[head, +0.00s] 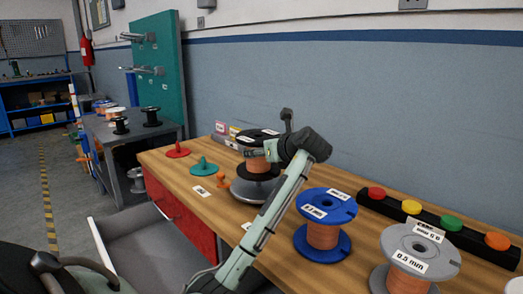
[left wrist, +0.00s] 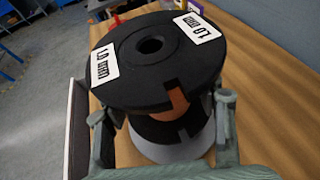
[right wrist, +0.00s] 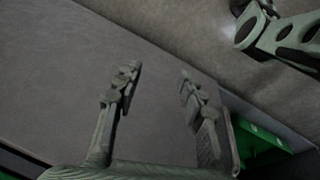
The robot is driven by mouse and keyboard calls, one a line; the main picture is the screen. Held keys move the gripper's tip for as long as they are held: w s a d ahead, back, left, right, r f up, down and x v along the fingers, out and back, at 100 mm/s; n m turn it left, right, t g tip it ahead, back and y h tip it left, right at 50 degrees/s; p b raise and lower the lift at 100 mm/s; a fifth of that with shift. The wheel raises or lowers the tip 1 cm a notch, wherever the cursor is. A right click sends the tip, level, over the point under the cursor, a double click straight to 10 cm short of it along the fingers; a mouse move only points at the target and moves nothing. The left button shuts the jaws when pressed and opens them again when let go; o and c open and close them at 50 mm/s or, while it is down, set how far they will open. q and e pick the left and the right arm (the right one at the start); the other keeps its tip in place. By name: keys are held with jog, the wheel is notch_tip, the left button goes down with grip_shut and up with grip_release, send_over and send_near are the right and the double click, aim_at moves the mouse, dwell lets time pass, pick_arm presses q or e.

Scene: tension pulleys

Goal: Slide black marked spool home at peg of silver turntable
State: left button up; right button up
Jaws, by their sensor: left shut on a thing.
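The black marked spool (head: 250,135) with copper wire and white labels is above the silver turntable (head: 248,192) on the wooden bench. In the left wrist view the spool (left wrist: 140,75) fills the middle, with "1.0 mm" labels on its top flange and an open centre hole. My left gripper (head: 262,154) is shut on the spool, its fingers (left wrist: 163,112) on either side below the top flange. The turntable (left wrist: 172,152) shows under the lower flange. The peg is hidden, and I cannot tell whether the spool touches the turntable. My right gripper (right wrist: 157,80) is open and empty.
A blue spool (head: 324,208) and a grey spool (head: 420,250) stand on the right of the bench, before a black bar (head: 455,236) with coloured buttons. Red (head: 178,151) and teal (head: 203,168) cones and an orange piece (head: 222,183) lie left of the turntable.

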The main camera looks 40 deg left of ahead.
aim_at(264, 168)
dwell(0.7)
pick_arm(q)
jog(key=shift+f, duration=1.4)
jog(key=shift+f, duration=0.2)
jog(key=shift+f, duration=0.7)
jog(key=shift+d+f, duration=0.1)
jog(key=shift+f, duration=0.25)
dwell(0.4)
jog(key=o, duration=1.7)
jog(key=shift+o, duration=0.7)
jog(key=shift+r, duration=0.1)
